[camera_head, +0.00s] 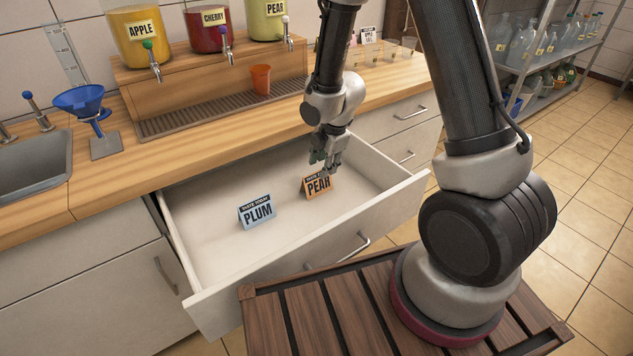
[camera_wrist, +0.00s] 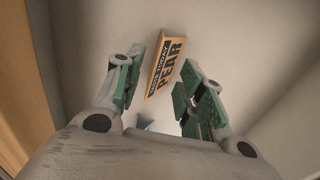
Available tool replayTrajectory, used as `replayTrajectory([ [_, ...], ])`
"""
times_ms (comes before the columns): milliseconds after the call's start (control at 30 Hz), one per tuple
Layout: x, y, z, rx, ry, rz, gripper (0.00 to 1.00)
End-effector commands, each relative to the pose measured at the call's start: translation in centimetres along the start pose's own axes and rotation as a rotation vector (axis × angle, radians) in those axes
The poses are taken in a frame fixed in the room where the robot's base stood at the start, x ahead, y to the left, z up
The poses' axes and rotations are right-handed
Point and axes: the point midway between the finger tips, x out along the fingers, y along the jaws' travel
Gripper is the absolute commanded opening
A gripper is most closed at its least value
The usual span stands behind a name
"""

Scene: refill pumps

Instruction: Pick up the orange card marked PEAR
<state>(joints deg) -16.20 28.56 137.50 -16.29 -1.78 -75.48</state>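The orange PEAR card (camera_head: 318,187) stands as a small tent in the open drawer, with a dark band above its lettering. My gripper (camera_head: 327,160) is just above and behind it, pointing down, and overlaps its top edge in the head view. I cannot tell whether a finger touches the card.
A blue PLUM card (camera_head: 257,212) stands to the left in the same drawer (camera_head: 215,255). The drawer walls surround both cards. The wooden counter (camera_head: 215,142) is behind, with an orange cup (camera_head: 260,79) and dispensers. The drawer floor around the cards is clear.

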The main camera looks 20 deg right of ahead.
Motion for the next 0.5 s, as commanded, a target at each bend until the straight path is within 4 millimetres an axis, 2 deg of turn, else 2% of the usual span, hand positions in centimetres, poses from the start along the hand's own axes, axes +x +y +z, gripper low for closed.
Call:
replayTrajectory([
  [167,1.8,0.0,-0.1,0.001,0.0,-0.002,0.39],
  [300,4.1,0.0,-0.2,0.001,0.0,-0.002,0.39],
  [500,5.1,0.1,-0.1,0.0,0.0,0.0,0.39],
])
